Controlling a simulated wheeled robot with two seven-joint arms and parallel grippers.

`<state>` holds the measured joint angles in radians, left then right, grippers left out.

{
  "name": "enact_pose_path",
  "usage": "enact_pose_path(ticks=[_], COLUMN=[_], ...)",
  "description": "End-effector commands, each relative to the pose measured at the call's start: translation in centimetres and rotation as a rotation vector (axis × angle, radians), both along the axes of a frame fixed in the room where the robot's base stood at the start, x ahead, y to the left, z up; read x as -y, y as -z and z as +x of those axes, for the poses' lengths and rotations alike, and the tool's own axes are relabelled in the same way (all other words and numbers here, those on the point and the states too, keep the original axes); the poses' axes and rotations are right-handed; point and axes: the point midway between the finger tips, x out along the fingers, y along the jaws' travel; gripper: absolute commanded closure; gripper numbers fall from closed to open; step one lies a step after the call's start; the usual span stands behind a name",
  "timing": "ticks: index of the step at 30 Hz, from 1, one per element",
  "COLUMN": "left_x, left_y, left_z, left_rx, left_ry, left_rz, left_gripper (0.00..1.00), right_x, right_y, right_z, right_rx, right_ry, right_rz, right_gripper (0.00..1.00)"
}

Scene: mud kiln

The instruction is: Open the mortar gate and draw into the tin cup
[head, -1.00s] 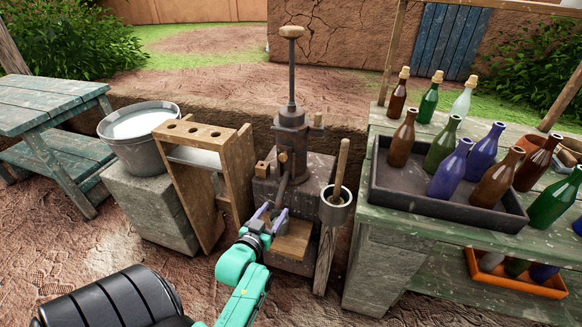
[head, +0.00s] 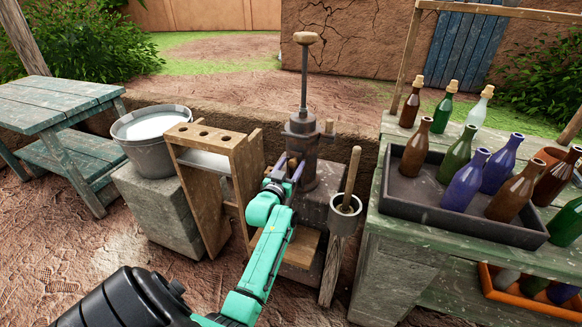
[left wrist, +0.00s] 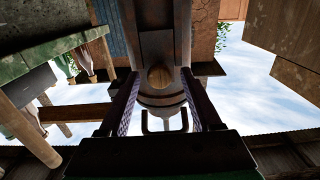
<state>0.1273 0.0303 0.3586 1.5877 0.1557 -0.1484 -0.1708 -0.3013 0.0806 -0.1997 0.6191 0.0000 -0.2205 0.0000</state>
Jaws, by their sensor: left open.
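The mortar pump (head: 303,132), a dark iron barrel with a rod and wooden top handle, stands on a stone block. A round wooden knob (left wrist: 160,77) on its front shows in the left wrist view. My left gripper (head: 286,172) is at the front of the barrel. In the left wrist view its open fingers (left wrist: 162,108) stand either side of the knob's line, with the knob between and beyond them; contact cannot be told. A wooden ledge (head: 301,248) lies below, partly behind my arm. I cannot make out the tin cup. My right gripper is not in view.
A wooden rack with holes (head: 200,136) stands close left of the pump, a grey bucket (head: 152,146) beyond it. A mortar pot with pestle (head: 345,213) stands close right on a post. A bench (head: 390,230) with a bottle tray (head: 440,222) is further right.

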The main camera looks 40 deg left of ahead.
Motion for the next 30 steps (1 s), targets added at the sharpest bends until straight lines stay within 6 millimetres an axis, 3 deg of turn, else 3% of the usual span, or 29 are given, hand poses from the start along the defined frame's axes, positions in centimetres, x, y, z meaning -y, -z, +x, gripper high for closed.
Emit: enact_pose_path(ticks=[4,5,9,10,30], left_x=[0.02,0.02,0.03,0.03,0.05], left_y=[0.01,0.01,0.02,0.03,0.07], left_z=[-0.03,-0.03,-0.05,-0.05,-0.07], left_rx=[0.000,0.000,0.000,0.000,-0.001], left_ry=[0.000,0.000,0.000,0.000,0.000], left_rz=[0.000,0.000,0.000,0.000,-0.001], left_gripper=[0.35,0.43,0.96,1.00,1.00], right_x=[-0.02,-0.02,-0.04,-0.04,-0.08], right_y=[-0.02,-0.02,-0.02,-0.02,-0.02], right_z=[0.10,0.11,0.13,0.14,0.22], right_rx=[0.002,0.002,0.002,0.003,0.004], right_ry=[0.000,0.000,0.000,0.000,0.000], right_rz=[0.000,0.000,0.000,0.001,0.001], right_gripper=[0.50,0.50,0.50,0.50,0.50])
